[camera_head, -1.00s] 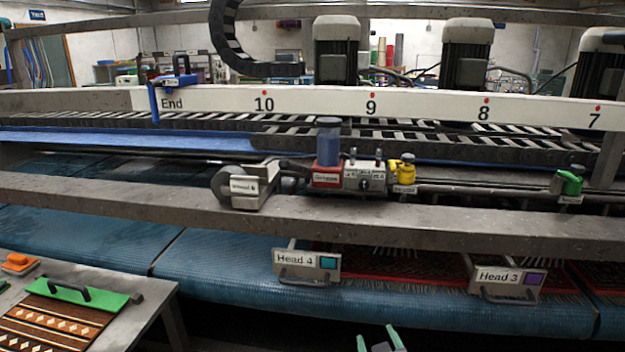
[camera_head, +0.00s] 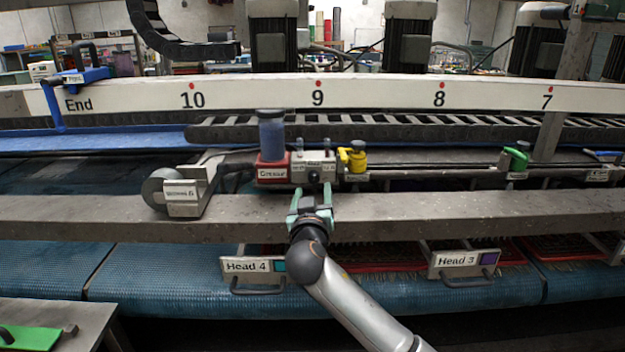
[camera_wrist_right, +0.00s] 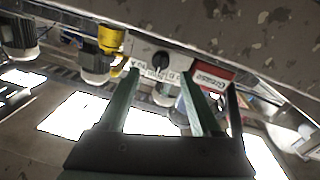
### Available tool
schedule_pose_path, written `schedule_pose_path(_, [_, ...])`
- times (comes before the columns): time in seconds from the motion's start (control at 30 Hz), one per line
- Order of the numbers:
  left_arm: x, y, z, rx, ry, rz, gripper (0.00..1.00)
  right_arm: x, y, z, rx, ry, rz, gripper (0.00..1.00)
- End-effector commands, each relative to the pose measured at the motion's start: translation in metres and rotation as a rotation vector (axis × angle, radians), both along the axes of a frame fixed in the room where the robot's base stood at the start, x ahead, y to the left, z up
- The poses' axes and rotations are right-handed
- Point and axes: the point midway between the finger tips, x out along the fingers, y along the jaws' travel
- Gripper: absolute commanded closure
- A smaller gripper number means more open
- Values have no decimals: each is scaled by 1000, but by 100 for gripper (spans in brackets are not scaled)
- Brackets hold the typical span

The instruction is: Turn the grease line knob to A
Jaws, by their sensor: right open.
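The grease line knob (camera_head: 313,177) is a small dark knob on the front of a grey valve block (camera_head: 328,165). The block sits right of the red grease base (camera_head: 273,168) with its blue reservoir (camera_head: 271,134). My right gripper (camera_head: 311,190) is open and empty, just below and in front of the knob in the head view. In the right wrist view the dark knob (camera_wrist_right: 160,60) shows beyond and between the green fingers (camera_wrist_right: 158,95), apart from them. The pointer direction and small letters cannot be read clearly. My left gripper is not in view.
A yellow valve (camera_head: 352,158) stands right of the block, and a green valve (camera_head: 515,158) farther right. A labelled roller unit (camera_head: 181,190) is at left. A long grey beam (camera_head: 450,214) runs below the block. Head 4 (camera_head: 252,268) and Head 3 (camera_head: 463,262) plates hang under it.

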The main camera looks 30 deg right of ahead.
Motion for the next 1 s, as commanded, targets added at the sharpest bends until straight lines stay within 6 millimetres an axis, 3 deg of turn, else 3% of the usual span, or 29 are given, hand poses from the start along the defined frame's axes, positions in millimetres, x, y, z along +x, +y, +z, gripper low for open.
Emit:
schedule_pose_path(0.3, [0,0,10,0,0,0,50,33,-23,1,-2,0,0,35])
schedule_pose_path(0.7, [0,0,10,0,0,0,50,38,-27,-1,-1,1,2,35])
schedule_pose_path(1.0, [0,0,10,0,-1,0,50,38,-26,-1,-1,1,2,66])
